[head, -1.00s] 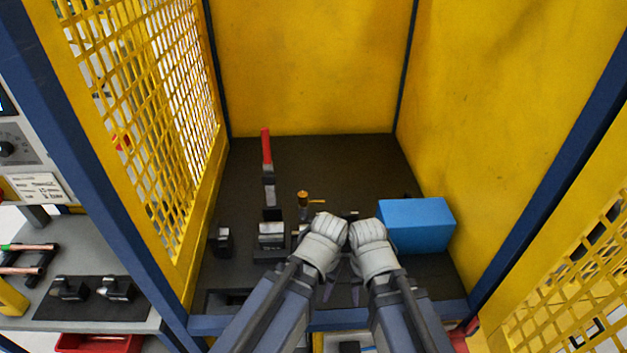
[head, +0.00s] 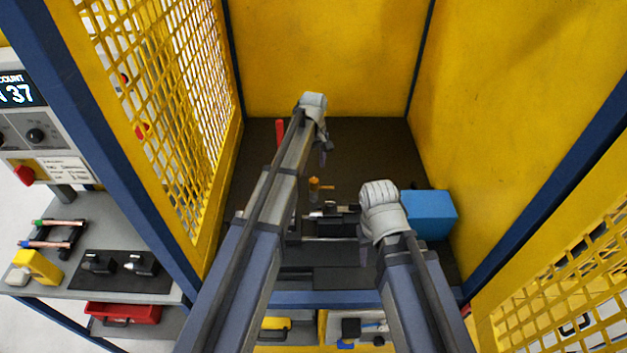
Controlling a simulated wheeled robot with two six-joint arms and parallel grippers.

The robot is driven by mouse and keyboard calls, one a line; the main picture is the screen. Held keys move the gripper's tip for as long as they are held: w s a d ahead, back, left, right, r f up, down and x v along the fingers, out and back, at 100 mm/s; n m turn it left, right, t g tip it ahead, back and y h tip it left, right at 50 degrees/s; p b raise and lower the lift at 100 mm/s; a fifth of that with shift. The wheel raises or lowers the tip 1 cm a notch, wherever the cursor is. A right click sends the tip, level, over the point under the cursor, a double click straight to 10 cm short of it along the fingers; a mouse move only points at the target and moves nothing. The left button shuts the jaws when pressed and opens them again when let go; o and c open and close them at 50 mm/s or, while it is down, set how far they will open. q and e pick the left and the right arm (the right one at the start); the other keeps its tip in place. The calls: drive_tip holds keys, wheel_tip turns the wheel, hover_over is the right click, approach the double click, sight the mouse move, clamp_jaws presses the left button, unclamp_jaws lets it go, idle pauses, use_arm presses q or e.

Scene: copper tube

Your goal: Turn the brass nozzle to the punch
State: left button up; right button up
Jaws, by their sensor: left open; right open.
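The brass nozzle (head: 314,184) stands on a small post on the dark bench, its short arm pointing right. Just in front of it is a metal fixture with a horizontal rod (head: 331,211); I cannot tell which part is the punch. My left gripper (head: 323,157) is open and empty, reaching over the bench behind the nozzle and apart from it. My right gripper (head: 364,251) is open, low at the right end of the fixture, its fingers mostly hidden by its wrist. A red lever handle (head: 280,132) stands left of my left gripper, its lower part hidden by my arm.
A blue box (head: 430,214) stands on the bench at right, close to my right wrist. Yellow walls and mesh enclose the bench (head: 375,140), which is clear at the back right. A side table at left holds copper tubes (head: 50,243) and black fixtures (head: 115,264).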

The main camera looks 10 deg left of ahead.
sight(314, 180)
use_arm(q)
drive_tip(key=shift+f, duration=0.1)
use_arm(e)
drive_tip(key=shift+f, duration=0.15)
use_arm(q)
wheel_tip(314, 180, down, 8)
drive_tip(key=b, duration=0.8)
use_arm(e)
wheel_tip(314, 180, down, 8)
drive_tip(key=shift+r, duration=0.15)
use_arm(q)
drive_tip(key=shift+r, duration=0.2)
clamp_jaws()
drive_tip(key=shift+s+d, duration=0.1)
